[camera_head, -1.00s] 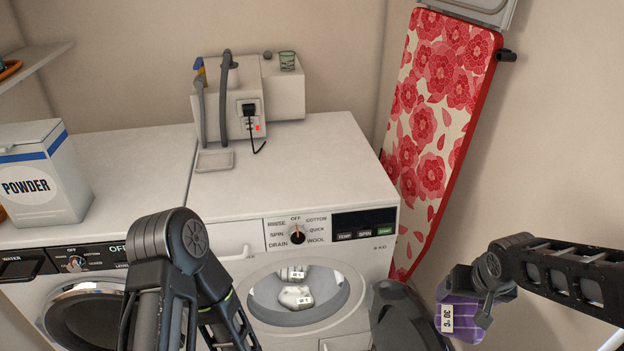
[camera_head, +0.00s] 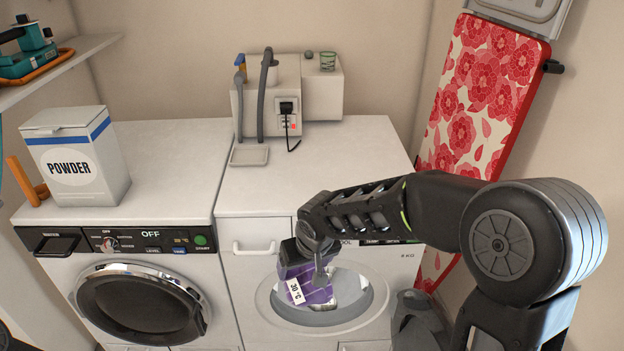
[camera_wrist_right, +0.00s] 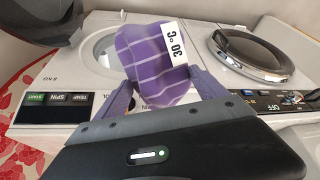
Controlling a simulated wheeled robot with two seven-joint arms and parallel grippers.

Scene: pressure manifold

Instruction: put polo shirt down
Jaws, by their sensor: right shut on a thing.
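The polo shirt (camera_head: 318,285) is a purple checked bundle with a white "30 °C" tag. My right gripper (camera_head: 306,256) is shut on it and holds it in front of the right-hand washer's round door (camera_head: 365,312). In the right wrist view the shirt (camera_wrist_right: 150,62) sits between the two purple-grey fingers of the gripper (camera_wrist_right: 164,90), its tag turned up. The shirt and arm hide part of that washer's door and control panel. My left gripper is out of view.
The left washer (camera_head: 140,305) has a closed dark door. A powder box (camera_head: 85,165) stands on its top. The right worktop (camera_head: 350,160) is mostly clear, with a small dish (camera_head: 249,156) and grey hoses behind. A floral ironing board (camera_head: 480,90) leans at right.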

